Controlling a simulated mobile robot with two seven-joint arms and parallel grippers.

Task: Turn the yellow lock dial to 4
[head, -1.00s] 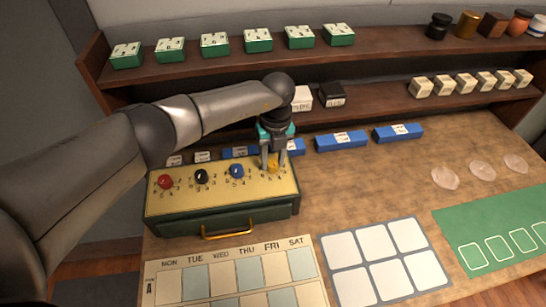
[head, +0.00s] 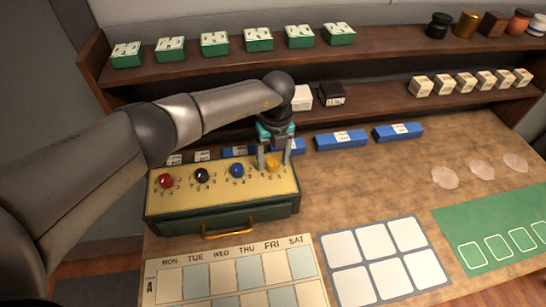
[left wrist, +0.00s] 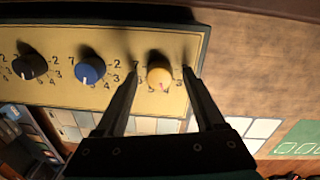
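The lock box (head: 222,203) stands on the table with a row of red, black, blue and yellow dials on its tan top. The yellow dial (head: 272,164) is at the right end; in the left wrist view the yellow dial (left wrist: 159,74) has a pinkish mark near its lower edge, and its numbers are partly hidden. My left gripper (head: 274,163) is over the yellow dial. In the left wrist view its fingers (left wrist: 160,70) are open, one on each side of the dial, with gaps between. My right gripper is not in view.
The blue dial (head: 237,170) is just left of the yellow one. Blue boxes (head: 341,140) lie behind the lock box. A drawer handle (head: 229,231) sticks out in front. Bare table (head: 370,180) lies to the right.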

